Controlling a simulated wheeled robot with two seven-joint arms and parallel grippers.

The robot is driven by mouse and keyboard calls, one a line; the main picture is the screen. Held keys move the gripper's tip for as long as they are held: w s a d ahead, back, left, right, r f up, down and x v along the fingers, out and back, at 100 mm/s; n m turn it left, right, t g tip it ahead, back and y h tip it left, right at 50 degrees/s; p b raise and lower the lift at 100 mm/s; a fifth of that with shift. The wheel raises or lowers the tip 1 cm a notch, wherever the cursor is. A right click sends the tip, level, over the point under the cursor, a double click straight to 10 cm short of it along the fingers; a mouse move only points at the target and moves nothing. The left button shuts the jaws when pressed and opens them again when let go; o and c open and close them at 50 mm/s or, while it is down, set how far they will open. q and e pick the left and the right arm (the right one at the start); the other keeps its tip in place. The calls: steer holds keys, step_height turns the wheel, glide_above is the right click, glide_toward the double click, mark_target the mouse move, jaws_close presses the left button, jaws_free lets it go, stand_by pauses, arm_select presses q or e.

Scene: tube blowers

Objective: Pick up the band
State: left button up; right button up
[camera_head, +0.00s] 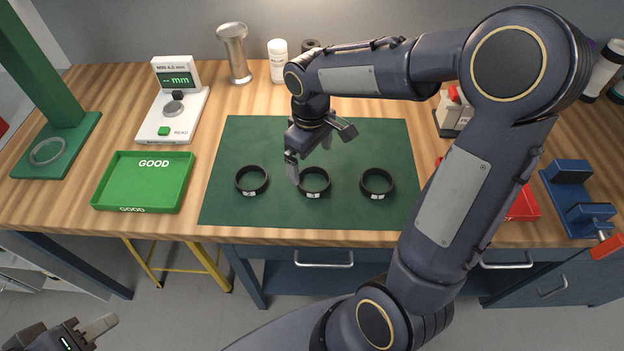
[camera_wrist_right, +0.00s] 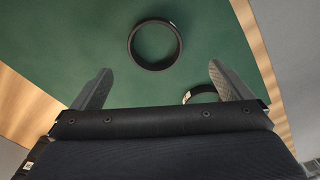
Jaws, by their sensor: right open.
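Three black bands with small white labels lie on a green mat (camera_head: 345,212): a left band (camera_head: 240,187), a middle band (camera_head: 326,190) and a right band (camera_head: 377,195). My right gripper (camera_head: 309,161) is open and empty, pointing down just behind and above the middle band. In the right wrist view, the open fingers (camera_wrist_right: 160,72) are spread wide. One whole band (camera_wrist_right: 155,67) lies ahead between them, and another band (camera_wrist_right: 200,91) is partly hidden by the right finger. My left gripper (camera_head: 92,328) is at the bottom left, mostly cut off.
A green GOOD tray (camera_head: 143,178) and a white gauge (camera_head: 173,118) stand left of the mat. A red tray (camera_head: 522,206) is partly hidden behind my right arm. A blue vise (camera_head: 575,190) is at the far right.

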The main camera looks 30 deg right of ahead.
mark_target(313, 184)
steer(key=f, duration=0.7)
steer(key=shift+w+d+p, duration=0.1)
steer(key=shift+d+p, duration=0.25)
steer(key=shift+c, duration=0.5)
steer(key=c, duration=1)
